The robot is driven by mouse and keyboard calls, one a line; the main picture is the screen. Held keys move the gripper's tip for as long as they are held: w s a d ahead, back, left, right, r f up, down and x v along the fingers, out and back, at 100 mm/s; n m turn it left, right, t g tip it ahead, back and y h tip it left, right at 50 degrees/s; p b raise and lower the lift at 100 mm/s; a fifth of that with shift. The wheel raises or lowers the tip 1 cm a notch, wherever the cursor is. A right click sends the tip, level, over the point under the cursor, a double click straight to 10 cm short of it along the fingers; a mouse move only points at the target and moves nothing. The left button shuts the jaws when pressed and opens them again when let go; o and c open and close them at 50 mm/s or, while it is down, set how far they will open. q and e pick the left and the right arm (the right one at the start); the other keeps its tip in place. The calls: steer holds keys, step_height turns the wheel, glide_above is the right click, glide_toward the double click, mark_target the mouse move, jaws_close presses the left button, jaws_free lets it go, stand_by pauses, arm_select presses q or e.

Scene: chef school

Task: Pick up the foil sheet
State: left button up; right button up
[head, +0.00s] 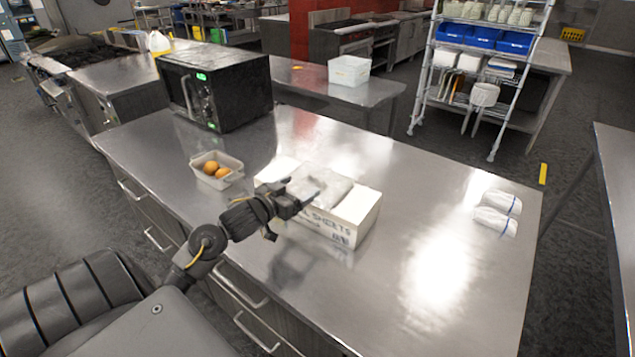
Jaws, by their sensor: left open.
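A white box (325,232) with dark lettering ending in "SHEETS" stands on the steel counter. A crumpled silver-grey sheet (332,186), which looks like the foil sheet, lies at the box's open top. My left gripper (303,194) reaches in from the left and is open at the left part of the sheet, over the box. The fingers overlap the sheet in the head view; I cannot tell whether they touch it. Part of the sheet and the box's left side are hidden behind the gripper. My right gripper is not in view.
A black microwave (213,86) stands at the back left of the counter (440,185). Rolled white cloths (497,213) lie at the right. The counter's middle right is clear.

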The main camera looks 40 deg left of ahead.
mark_target(314, 179)
arm_select(q)
steer(key=w, duration=0.3)
steer(key=shift+a+f, duration=0.1)
steer(key=shift+f, duration=0.25)
steer(key=shift+w+r, duration=0.15)
steer(key=w, duration=0.1)
steer(key=w+p, duration=0.1)
steer(key=w, duration=0.1)
steer(key=w+f+p, duration=0.1)
steer(key=w, duration=0.1)
steer(key=shift+s+r, duration=0.1)
steer(key=shift+s, duration=0.05)
steer(key=shift+c, duration=0.5)
steer(key=c, duration=1)
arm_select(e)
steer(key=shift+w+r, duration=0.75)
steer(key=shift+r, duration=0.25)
